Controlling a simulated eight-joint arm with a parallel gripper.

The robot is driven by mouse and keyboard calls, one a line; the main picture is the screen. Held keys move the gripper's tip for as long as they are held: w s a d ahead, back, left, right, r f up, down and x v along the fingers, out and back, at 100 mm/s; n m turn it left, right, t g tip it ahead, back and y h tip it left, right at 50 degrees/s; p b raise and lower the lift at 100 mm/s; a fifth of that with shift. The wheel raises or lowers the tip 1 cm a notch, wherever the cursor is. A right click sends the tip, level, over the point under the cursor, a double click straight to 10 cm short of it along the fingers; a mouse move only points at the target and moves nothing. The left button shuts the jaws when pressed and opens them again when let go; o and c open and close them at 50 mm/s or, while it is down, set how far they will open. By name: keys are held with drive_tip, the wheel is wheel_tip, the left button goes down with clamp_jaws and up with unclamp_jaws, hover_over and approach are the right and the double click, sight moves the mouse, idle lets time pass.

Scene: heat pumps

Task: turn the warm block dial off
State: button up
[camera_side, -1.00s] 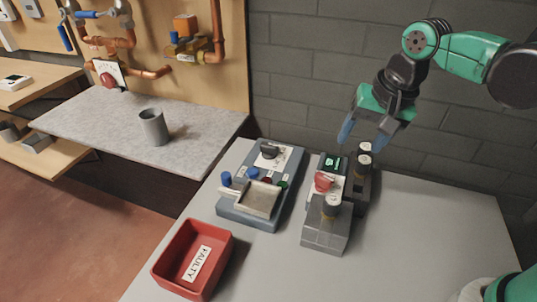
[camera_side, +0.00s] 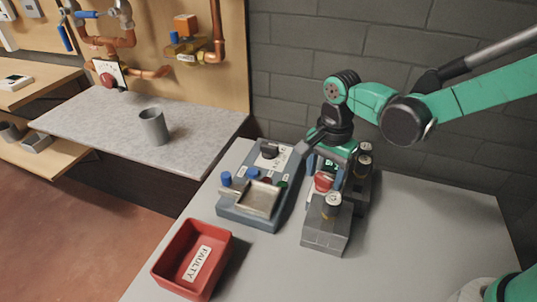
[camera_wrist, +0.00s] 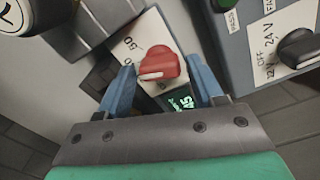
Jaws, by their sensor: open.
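The warm block (camera_side: 326,235) is a dark grey unit on the table, with a white dial plate and a red dial (camera_side: 323,181). In the wrist view the red dial (camera_wrist: 160,66) has a white pointer mark toward the left of the picture, near printed numbers including 50. A small display (camera_wrist: 181,99) beside it glows with green digits. My gripper (camera_side: 331,174) is open and low over the warm block. In the wrist view its blue fingers stand on either side of the dial, with gaps visible; contact cannot be seen.
Capped vials (camera_side: 331,204) stand on the warm block, close to my gripper. A blue-grey tester box (camera_side: 242,219) with a black knob (camera_side: 269,149) and a metal tray is just left. A red FAULTY bin (camera_side: 222,262) is at the front left. The table at right is clear.

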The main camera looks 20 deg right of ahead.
clamp_jaws()
drive_tip(key=shift+n, duration=0.4)
drive_tip(key=n, duration=0.3)
drive_tip(key=shift+n, duration=0.4)
drive_tip(key=n, duration=0.3)
drive_tip(key=shift+n, duration=0.3)
drive_tip(key=n, duration=0.4)
drive_tip(key=shift+n, duration=1.8)
unclamp_jaws()
